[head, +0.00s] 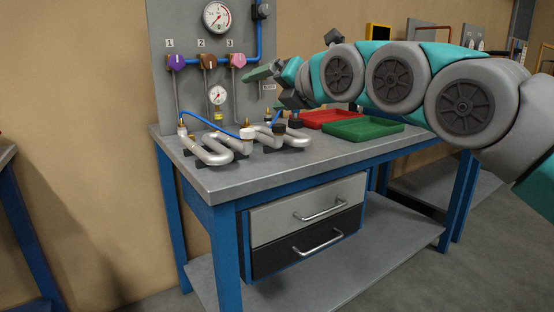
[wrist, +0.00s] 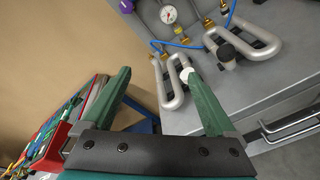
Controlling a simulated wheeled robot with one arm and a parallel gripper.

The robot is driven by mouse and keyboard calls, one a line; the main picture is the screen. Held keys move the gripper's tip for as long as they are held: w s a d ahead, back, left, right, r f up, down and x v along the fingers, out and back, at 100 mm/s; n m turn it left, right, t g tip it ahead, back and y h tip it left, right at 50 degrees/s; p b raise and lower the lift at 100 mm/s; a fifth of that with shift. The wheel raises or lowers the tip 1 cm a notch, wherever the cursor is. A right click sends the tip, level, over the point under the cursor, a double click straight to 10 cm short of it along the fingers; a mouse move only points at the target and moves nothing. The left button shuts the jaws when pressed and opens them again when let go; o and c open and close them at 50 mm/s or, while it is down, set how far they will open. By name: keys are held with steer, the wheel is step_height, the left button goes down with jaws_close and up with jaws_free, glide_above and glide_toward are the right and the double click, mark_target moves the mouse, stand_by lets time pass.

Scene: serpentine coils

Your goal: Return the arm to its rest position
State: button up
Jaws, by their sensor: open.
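My arm reaches in from the right in the head view, bent over the right part of the workbench. My gripper (head: 266,82) is at its far end, in front of the grey panel, close to the pink valve knob (head: 238,60). In the wrist view my gripper (wrist: 163,95) shows two green fingers spread wide apart. Nothing is between the fingertips. The silver serpentine coils (head: 222,150) lie on the bench below the gripper; they also show beyond the fingers in the wrist view (wrist: 172,88).
The bench top (head: 240,180) carries a red tray (head: 328,117) and a green tray (head: 365,129) below my arm. The panel (head: 185,30) holds gauges, a purple knob (head: 176,62) and a brown knob (head: 207,62). Drawers (head: 305,210) are closed. Floor in front is clear.

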steer(key=s+d+f+m+g+h, duration=0.25)
steer(key=s+f+m, duration=0.3)
steer(key=f, duration=0.35)
steer(key=s+d+f+m+g+h, duration=0.25)
steer(key=s+f+m, duration=0.3)
steer(key=f, duration=0.35)
steer(key=s+d+f+m+g+h, duration=0.25)
steer(key=s+f+m, duration=0.3)
steer(key=f, duration=0.35)
steer(key=s+d+f+m+g+h, duration=0.1)
steer(key=s+d+f+m+g, duration=0.2)
steer(key=s+f+m, duration=0.5)
steer(key=s+d+f+m+g, duration=0.4)
steer(key=s+d+f+m, duration=0.2)
steer(key=s, duration=0.7)
step_height(320, 180, down, 3)
steer(key=m, duration=0.4)
steer(key=shift+r+h, duration=0.2)
steer(key=shift+h, duration=0.15)
